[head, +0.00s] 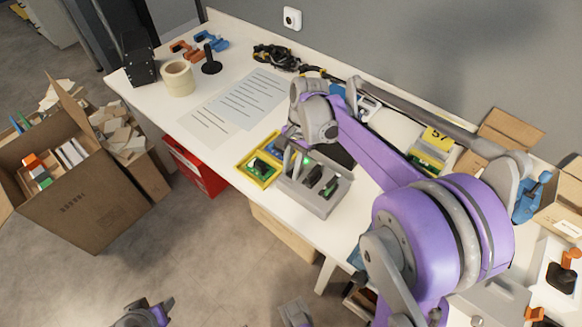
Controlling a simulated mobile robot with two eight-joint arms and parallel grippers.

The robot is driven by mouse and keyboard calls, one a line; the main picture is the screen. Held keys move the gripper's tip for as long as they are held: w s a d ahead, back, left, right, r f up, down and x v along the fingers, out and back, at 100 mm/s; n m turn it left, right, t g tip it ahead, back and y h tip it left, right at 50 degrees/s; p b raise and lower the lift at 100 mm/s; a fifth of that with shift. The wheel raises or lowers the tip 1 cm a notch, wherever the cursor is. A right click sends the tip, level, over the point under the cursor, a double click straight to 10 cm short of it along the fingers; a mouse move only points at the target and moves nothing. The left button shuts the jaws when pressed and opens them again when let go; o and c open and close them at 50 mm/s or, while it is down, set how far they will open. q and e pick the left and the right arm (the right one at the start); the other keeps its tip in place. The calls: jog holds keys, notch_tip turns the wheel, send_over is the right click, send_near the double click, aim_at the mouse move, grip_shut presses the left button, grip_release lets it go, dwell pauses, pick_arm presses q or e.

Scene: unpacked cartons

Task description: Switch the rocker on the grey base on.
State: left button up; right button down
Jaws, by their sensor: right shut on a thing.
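The grey base (316,201) stands near the table's front edge, with dark rockers in it and a green-lit spot at its back. Which way its rockers are tilted is too small to tell. My right gripper (292,138) reaches down at the back left of the grey base, its fingers small and partly hidden by its own wrist. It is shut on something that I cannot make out. Grey and purple parts of mine (146,314) show at the bottom edge, probably at my left gripper; its fingers are not clear.
A yellow-framed base (246,165) with a green part sits just left of the grey base. Paper sheets (232,102), a tape roll (177,78) and a black stand (210,62) lie farther back left. An open carton (90,205) stands on the floor. My right arm covers the table's right middle.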

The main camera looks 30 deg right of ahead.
jog(key=c, duration=0.7)
grip_release()
jog(key=shift+r, duration=0.15)
jog(key=p+v, duration=0.1)
jog(key=v, duration=0.9)
jog(key=shift+d+r, duration=0.1)
jog(key=shift+r, duration=0.2)
jog(key=s+a+n+t+h+p, duration=0.1)
jog(key=s+a+n+t+p, duration=0.1)
jog(key=s+n+p, duration=0.1)
jog(key=s+a+n+t+h+p, duration=0.1)
jog(key=s+a+n+t+p, duration=0.1)
jog(key=s+n, duration=0.4)
jog(key=s+a+f+n+t+p, duration=0.1)
jog(key=s+a+n+t+p, duration=0.1)
jog(key=s+a+n+p, duration=0.2)
jog(key=shift+s+a+t+h, duration=0.2)
jog(key=shift+s+t+h, duration=0.15)
jog(key=shift+s, duration=1.15)
